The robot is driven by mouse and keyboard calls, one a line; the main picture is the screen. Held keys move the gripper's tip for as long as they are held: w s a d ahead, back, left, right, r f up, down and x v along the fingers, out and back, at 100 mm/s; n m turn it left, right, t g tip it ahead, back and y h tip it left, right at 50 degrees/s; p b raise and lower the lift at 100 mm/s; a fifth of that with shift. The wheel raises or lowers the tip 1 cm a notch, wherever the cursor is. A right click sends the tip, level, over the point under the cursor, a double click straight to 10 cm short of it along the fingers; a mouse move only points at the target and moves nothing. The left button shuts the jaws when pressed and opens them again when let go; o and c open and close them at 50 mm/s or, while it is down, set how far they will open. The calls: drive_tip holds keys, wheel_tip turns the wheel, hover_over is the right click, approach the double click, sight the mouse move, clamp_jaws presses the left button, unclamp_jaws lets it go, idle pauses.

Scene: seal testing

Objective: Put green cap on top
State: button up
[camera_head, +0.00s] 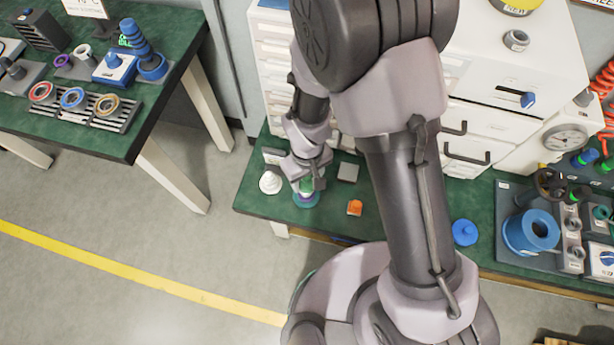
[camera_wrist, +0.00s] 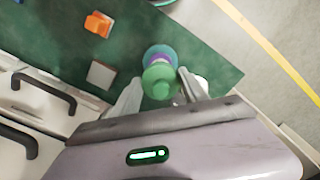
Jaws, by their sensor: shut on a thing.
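The green cap (camera_wrist: 160,84) is between the two fingers of my gripper (camera_wrist: 160,92), which is shut on it. In the wrist view a purple ring and blue base (camera_wrist: 160,53) show just past the cap. In the head view my gripper (camera_head: 307,184) is low over the bench's front left part, with a little of the green cap (camera_head: 306,187) visible. The blue base (camera_head: 306,201) shows directly under it. The cap looks lined up with the stack; I cannot tell whether they touch. My fingers hide part of the cap.
A white round part (camera_head: 270,182) stands close left of my gripper. A grey square plate (camera_head: 347,172) and an orange block (camera_head: 355,208) lie to the right. A blue lid (camera_head: 464,232) is farther right. White drawers (camera_head: 480,140) rise behind the green bench. The bench's front edge is close.

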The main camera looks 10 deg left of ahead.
drive_tip(key=shift+f+b, duration=0.9)
drive_tip(key=shift+f, duration=0.2)
drive_tip(key=o, duration=1.4)
drive_tip(key=shift+r, duration=0.1)
wheel_tip(320, 180, up, 7)
drive_tip(key=p, duration=0.5)
drive_tip(key=shift+r+p, duration=0.1)
drive_tip(key=shift+p, duration=0.25)
drive_tip(key=shift+f, duration=0.2)
